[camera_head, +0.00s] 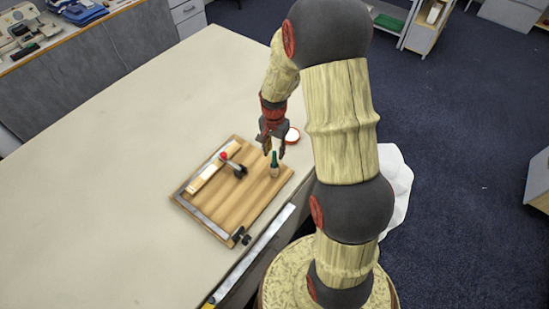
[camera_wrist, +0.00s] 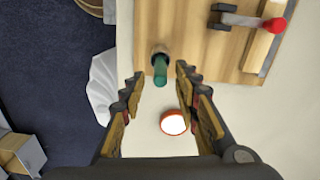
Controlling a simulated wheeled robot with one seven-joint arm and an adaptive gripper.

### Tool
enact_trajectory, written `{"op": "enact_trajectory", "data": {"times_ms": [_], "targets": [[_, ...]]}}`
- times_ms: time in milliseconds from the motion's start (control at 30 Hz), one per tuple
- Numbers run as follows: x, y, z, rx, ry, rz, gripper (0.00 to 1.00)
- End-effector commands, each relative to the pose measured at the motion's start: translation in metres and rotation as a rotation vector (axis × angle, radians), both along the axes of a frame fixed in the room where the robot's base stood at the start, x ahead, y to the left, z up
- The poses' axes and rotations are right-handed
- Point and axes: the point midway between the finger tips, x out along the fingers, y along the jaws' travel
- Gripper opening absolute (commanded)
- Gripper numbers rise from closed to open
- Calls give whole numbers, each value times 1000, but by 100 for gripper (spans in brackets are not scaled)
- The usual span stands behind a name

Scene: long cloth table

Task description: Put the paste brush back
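A small upright item with a green handle and a tan lower part (camera_head: 275,168), probably the paste brush, stands at the right side of the wooden board (camera_head: 225,208). I cannot tell whether its tan part is bristles or a holder. In the wrist view its green handle (camera_wrist: 160,70) points toward the camera. My gripper (camera_head: 272,152) is open and empty, just above and beside the handle. In the wrist view, the handle appears between and beyond the fingertips (camera_wrist: 157,82). A round white-topped pot with a red rim (camera_head: 292,135) stands off the board, near my gripper.
A black-headed tool with a red end (camera_head: 238,170) lies on the board by a pale wooden strip (camera_head: 213,168). A metal edge runs along the board's left side. The cream table (camera_head: 110,190) is clear to the left. A white crumpled thing (camera_head: 396,175) lies beyond the table's right edge.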

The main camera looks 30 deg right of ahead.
Motion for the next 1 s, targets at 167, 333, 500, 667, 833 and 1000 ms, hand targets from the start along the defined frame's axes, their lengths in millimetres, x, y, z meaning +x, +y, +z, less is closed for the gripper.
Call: {"op": "enact_trajectory", "data": {"times_ms": [167, 333, 500, 667, 833, 1000], "targets": [[1, 0, 32, -1, -3, 0, 31], [0, 0, 48, 0, 0, 0, 31], [-2, 8, 74, -7, -24, 45, 31], [-15, 32, 132, -31, -93, 193, 31], [-46, 64, 197, -68, -176, 389, 31], [-86, 93, 247, -113, -256, 586, 31]]}}
